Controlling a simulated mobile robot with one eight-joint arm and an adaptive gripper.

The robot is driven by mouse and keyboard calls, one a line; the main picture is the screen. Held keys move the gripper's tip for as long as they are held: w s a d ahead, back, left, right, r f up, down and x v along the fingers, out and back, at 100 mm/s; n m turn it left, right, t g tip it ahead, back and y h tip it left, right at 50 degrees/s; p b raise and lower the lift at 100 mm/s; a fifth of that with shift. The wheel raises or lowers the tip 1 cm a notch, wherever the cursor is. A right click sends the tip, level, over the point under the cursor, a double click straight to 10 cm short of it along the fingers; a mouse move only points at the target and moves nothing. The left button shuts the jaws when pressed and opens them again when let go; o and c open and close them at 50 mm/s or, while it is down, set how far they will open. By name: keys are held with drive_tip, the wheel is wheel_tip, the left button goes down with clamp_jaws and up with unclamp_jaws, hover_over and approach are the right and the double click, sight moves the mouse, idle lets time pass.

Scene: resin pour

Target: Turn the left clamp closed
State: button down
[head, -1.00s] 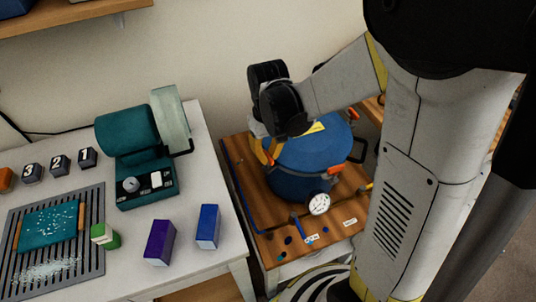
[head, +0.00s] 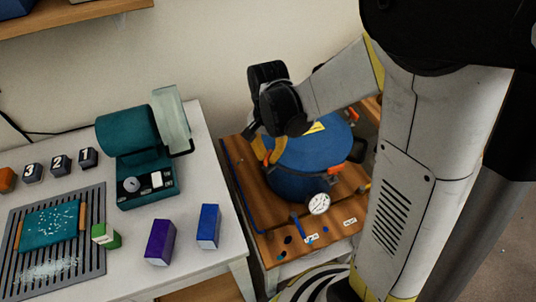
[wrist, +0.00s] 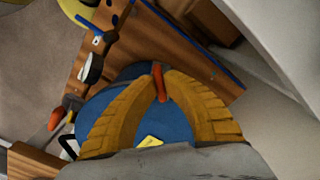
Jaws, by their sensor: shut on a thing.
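The blue pressure pot (head: 300,158) stands on a wooden-topped table, with a yellow label on its lid. It also fills the lower middle of the wrist view (wrist: 179,128). My gripper (head: 268,155) is at the pot's left rim, fingers pointing down. In the wrist view my yellow fingers (wrist: 160,78) are closed around the orange handle of the left clamp (wrist: 159,82). In the head view my gripper mostly hides this clamp, so its exact angle is unclear. Another orange clamp (head: 334,169) shows at the pot's front.
A dial gauge (head: 319,204) projects at the pot's front. A blue rail (head: 236,190) edges the wooden top. A white table (head: 190,248) to the left carries a teal machine (head: 140,150), blue box (head: 208,227) and purple box (head: 160,242).

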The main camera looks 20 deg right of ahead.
sight(268, 155)
drive_tip(key=m, duration=0.4)
drive_tip(key=shift+m, duration=0.4)
idle(0.4)
drive_tip(key=c, duration=1.5)
unclamp_jaws()
drive_tip(key=shift+r, duration=0.1)
wheel_tip(268, 155, up, 12)
drive_tip(key=shift+f, duration=0.1)
